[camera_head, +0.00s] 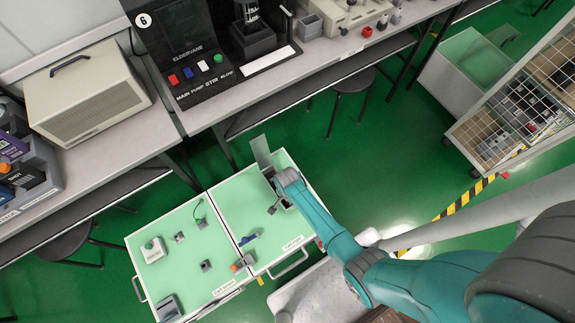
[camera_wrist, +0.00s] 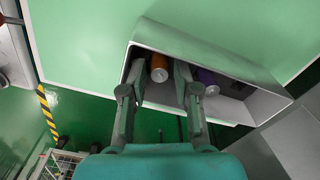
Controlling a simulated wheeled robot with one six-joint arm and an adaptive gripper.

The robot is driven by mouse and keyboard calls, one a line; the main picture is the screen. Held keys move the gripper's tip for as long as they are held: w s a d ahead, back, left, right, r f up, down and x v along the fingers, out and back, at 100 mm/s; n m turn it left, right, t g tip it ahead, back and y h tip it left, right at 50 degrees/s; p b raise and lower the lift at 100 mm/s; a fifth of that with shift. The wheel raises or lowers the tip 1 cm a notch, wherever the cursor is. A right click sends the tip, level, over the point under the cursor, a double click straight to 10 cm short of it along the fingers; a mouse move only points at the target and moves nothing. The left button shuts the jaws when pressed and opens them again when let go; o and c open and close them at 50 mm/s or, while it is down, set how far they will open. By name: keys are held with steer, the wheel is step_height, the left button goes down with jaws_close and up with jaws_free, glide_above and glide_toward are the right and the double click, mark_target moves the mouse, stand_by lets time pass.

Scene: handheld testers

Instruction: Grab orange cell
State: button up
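In the wrist view, an orange cell (camera_wrist: 159,68) lies in an open grey box (camera_wrist: 225,60) on the green surface. My gripper (camera_wrist: 159,72) is open, with one finger on each side of the orange cell and small gaps visible. Its fingertips reach over the box opening. A purple cell (camera_wrist: 208,81) lies in the same box, just right of my right finger. In the head view, my gripper (camera_head: 279,190) is over the green-topped cart and hides most of the box. The orange cell cannot be made out there.
The green cart top (camera_head: 235,200) holds several small fixtures, including an orange-topped piece (camera_head: 237,267) and a blue item (camera_head: 248,239). A grey workbench (camera_head: 110,140) with instruments stands behind. A wire-mesh cart (camera_head: 520,105) stands at the right. Green floor is open between them.

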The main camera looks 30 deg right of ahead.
steer(key=shift+f, duration=0.5)
jaws_close()
